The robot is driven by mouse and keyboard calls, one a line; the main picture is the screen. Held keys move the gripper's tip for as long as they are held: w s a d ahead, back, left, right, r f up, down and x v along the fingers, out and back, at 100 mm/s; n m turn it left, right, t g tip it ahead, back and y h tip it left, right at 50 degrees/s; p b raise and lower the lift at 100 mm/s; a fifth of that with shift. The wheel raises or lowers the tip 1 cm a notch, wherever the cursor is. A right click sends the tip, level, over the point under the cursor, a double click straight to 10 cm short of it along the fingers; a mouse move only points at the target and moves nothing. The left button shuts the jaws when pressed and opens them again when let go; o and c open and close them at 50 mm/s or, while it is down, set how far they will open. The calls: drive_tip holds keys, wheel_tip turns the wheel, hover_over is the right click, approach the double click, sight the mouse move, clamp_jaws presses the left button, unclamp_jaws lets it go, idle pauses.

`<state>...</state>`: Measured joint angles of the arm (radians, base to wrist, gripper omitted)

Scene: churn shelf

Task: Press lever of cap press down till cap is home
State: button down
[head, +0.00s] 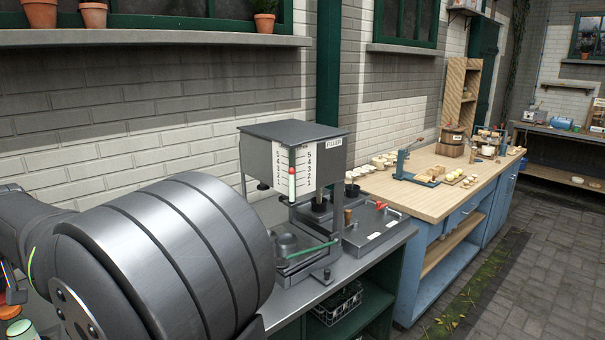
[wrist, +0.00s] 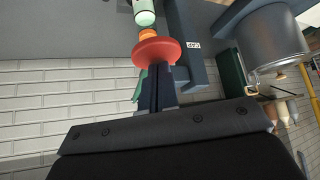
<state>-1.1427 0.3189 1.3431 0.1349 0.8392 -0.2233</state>
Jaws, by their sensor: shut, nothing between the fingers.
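In the wrist view a red round knob (wrist: 156,51), which looks like the end of the press lever, lies right at the tips of my gripper (wrist: 155,76). My gripper is shut and empty; its dark fingers point at the knob, but I cannot tell whether they touch it. Beyond the knob shows an orange cap (wrist: 148,35), in line with a pale green bottle (wrist: 144,17). A blue-grey post with a "CAP" label (wrist: 193,45) stands beside them. In the head view only part of the knob, the cap and the bottle (head: 23,330) show at the lower left edge; my arm hides most of the press.
In the head view a filler machine (head: 293,148) stands on the grey bench right of my arm. A wooden workbench (head: 433,196) with small goods is farther right. A grey metal vessel (wrist: 262,35) shows in the wrist view. A brick wall runs behind the bench.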

sight(4, 294)
drive_tip(key=shift+f, duration=0.75)
drive_tip(key=shift+f, duration=0.8)
drive_tip(key=shift+w+a+f, duration=0.1)
drive_tip(key=shift+f, duration=0.7)
drive_tip(key=shift+w+a+f, duration=0.1)
drive_tip(key=shift+f, duration=0.7)
